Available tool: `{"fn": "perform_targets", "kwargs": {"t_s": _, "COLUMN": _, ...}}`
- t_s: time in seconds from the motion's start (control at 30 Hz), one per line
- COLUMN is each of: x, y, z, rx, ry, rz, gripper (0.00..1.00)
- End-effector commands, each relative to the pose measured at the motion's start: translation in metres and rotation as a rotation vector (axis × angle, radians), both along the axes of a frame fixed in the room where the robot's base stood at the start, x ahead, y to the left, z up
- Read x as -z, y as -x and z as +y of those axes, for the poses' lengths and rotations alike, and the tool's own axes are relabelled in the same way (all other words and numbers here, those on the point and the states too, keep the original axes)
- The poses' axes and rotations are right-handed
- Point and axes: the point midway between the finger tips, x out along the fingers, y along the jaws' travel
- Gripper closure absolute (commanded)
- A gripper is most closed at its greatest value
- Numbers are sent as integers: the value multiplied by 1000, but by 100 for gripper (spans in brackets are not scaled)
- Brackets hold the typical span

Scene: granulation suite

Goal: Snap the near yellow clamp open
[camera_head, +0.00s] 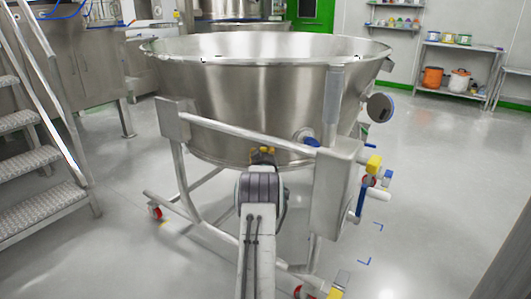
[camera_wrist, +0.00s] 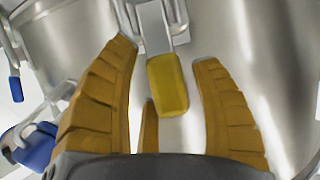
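The near yellow clamp shows in the wrist view as a yellow tab (camera_wrist: 168,85) hanging from a steel bracket on the steel bowl's wall (camera_wrist: 245,40). My gripper (camera_wrist: 166,54) has its orange-brown fingers spread on both sides of the tab, with gaps on both sides and a third finger below it. It is open and not closed on the tab. In the head view my gripper (camera_head: 262,153) is at the front lower wall of the big steel bowl (camera_head: 250,95); the clamp cannot be told apart from the fingers there.
A steel frame rail (camera_head: 240,132) crosses the bowl's front, above my gripper. A steel box (camera_head: 336,190) with a yellow knob (camera_head: 374,164) stands to the right. A blue fitting (camera_wrist: 38,148) is at the left in the wrist view. Metal stairs (camera_head: 35,160) stand at far left.

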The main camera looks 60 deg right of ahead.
Motion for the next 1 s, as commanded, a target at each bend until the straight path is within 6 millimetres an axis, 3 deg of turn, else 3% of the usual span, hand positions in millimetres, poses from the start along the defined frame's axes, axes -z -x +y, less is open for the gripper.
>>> {"fn": "perform_targets", "kwargs": {"t_s": 0.57, "x": -1, "y": 0, "z": 0, "rx": -1, "ry": 2, "rz": -1, "gripper": 94}}
{"fn": "perform_targets", "kwargs": {"t_s": 1.0, "x": 3, "y": 0, "z": 1, "rx": -1, "ry": 78, "rz": -44, "gripper": 96}}
